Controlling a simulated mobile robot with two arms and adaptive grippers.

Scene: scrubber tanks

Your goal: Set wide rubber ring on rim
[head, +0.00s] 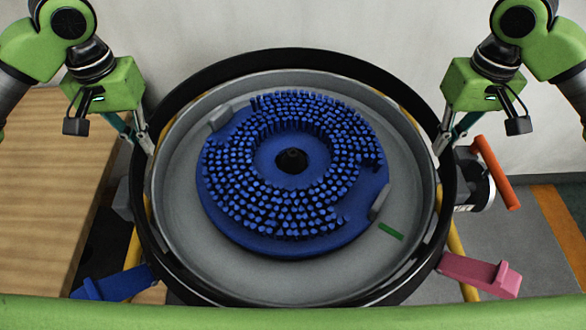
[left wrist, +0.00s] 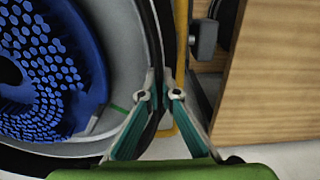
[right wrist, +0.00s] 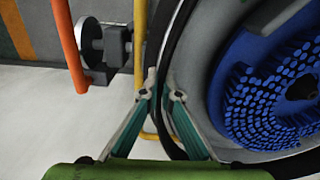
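The wide rubber ring (head: 290,57) is a black band around the top of the round grey tank (head: 290,284). I cannot tell whether it touches the rim all the way round. My left gripper (head: 146,144) is at the ring's left side, and in the left wrist view its fingers (left wrist: 159,76) are closed on either side of the black band. My right gripper (head: 440,142) is at the ring's right side. In the right wrist view its fingers (right wrist: 158,80) are likewise closed around the band. The fingers hide small parts of the ring.
A blue disc brush with bristles (head: 262,238) lies inside the tank, with a green strip (head: 391,231) beside it. A blue pedal (head: 112,284) and a pink pedal (head: 480,274) stick out in front. A red-orange handle (head: 497,172) stands right. A wooden surface (head: 50,190) lies left.

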